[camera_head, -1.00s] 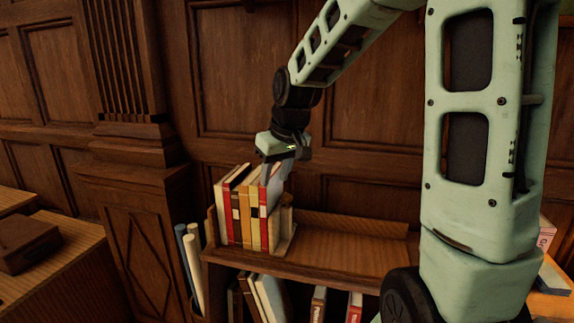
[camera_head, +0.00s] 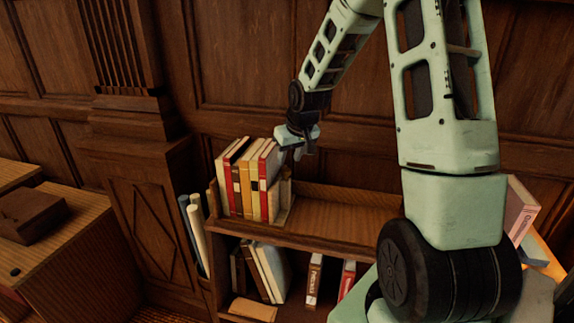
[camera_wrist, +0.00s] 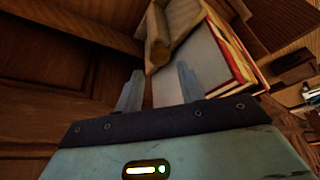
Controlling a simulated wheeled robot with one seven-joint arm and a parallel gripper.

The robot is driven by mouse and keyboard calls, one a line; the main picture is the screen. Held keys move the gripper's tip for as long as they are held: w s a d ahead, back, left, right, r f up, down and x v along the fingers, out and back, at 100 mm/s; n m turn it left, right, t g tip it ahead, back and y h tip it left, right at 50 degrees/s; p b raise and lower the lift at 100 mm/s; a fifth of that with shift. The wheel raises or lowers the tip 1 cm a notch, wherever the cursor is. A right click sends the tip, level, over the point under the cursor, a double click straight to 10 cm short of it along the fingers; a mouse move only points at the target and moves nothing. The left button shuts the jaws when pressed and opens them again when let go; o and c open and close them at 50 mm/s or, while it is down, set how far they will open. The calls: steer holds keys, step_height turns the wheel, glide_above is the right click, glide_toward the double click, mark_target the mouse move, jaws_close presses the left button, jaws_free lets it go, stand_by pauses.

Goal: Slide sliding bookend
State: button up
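The wooden sliding bookend (camera_head: 285,196) stands upright at the right end of the book row on the shelf top. Its wooden upright also shows in the wrist view (camera_wrist: 157,45), beyond my fingertips. The row of red, cream and tan books (camera_head: 247,190) stands to its left, and a book with a grey cover (camera_wrist: 195,65) shows beside it in the wrist view. My gripper (camera_wrist: 158,84) is open, its two fingers apart with nothing visibly held. In the head view my gripper (camera_head: 297,153) is above the bookend and the right end of the row; its fingertips are partly hard to make out.
The shelf top (camera_head: 345,220) is bare to the right of the bookend, with a raised back edge. More books (camera_head: 268,272) stand on the lower shelf. Rolled tubes (camera_head: 196,232) stand at the shelf's left side. A panelled wall (camera_head: 255,60) rises behind.

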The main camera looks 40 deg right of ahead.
mark_target(286, 169)
steer(key=shift+p+x, duration=0.3)
steer(key=shift+x, duration=2.15)
